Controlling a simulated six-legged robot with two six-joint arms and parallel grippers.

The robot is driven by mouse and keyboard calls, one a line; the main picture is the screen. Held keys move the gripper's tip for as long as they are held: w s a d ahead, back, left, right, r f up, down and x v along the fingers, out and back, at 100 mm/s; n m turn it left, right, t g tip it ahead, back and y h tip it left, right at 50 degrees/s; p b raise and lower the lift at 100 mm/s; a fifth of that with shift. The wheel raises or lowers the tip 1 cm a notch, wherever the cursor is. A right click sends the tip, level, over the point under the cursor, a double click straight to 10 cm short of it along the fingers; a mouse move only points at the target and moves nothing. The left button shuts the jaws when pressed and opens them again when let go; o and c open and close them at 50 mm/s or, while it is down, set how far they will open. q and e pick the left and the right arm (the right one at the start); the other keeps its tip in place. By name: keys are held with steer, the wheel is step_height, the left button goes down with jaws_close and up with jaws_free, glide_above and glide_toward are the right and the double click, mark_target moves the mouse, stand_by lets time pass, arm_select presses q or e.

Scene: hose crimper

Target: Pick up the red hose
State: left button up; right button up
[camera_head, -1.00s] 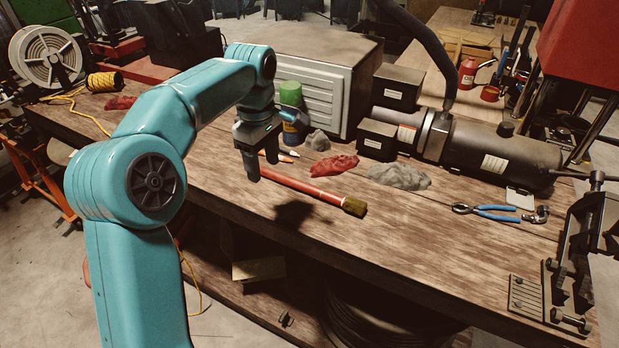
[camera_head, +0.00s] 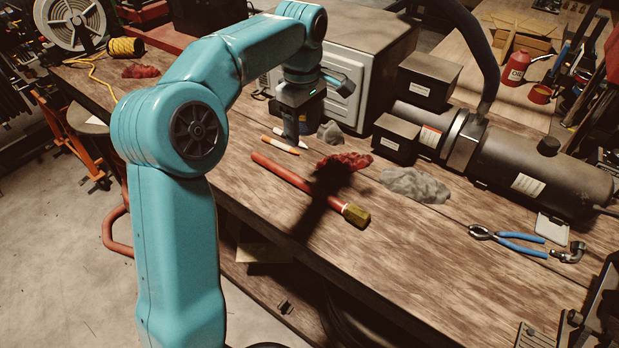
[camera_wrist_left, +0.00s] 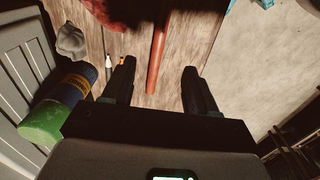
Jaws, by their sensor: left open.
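The red hose (camera_head: 295,178) lies on the wooden workbench (camera_head: 400,265), with a yellowish fitting (camera_head: 356,215) at its right end. My left gripper (camera_head: 291,138) is open and empty, pointing down. In the head view it appears above and behind the hose's left end. In the left wrist view the hose (camera_wrist_left: 158,50) runs between the two open fingers (camera_wrist_left: 160,65), closer to the left finger, and its near end shows there. The gap in height between fingers and hose is hard to judge. My right gripper is not in view.
A red rag (camera_head: 345,161), a grey rag (camera_head: 414,185) and blue-handled pliers (camera_head: 508,240) lie to the right. A green-topped can (camera_wrist_left: 42,124) shows beside the gripper.

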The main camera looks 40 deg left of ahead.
arm_select(q)
step_height(320, 180, down, 3)
steer(key=a, duration=0.1)
glide_above(302, 180)
steer(key=f, duration=0.5)
steer(key=shift+s+d+f, duration=0.15)
steer(key=shift+d, duration=0.05)
steer(key=f, duration=0.2)
steer(key=shift+w+a+f, duration=0.3)
steer(key=shift+a+f, duration=0.05)
steer(key=shift+f, duration=0.25)
steer(key=shift+s+d+f, duration=0.2)
steer(key=shift+f, duration=0.05)
step_height(302, 180, down, 4)
steer(key=shift+p, duration=0.65)
steer(key=shift+w+a+f, duration=0.15)
steer(key=shift+f, duration=0.15)
steer(key=shift+d+r, duration=0.1)
steer(key=shift+d, duration=0.1)
steer(key=shift+s+r, duration=0.1)
steer(key=shift+s, duration=0.1)
steer(key=shift+c, duration=1.3)
steer(key=shift+w, duration=0.1)
jaws_close()
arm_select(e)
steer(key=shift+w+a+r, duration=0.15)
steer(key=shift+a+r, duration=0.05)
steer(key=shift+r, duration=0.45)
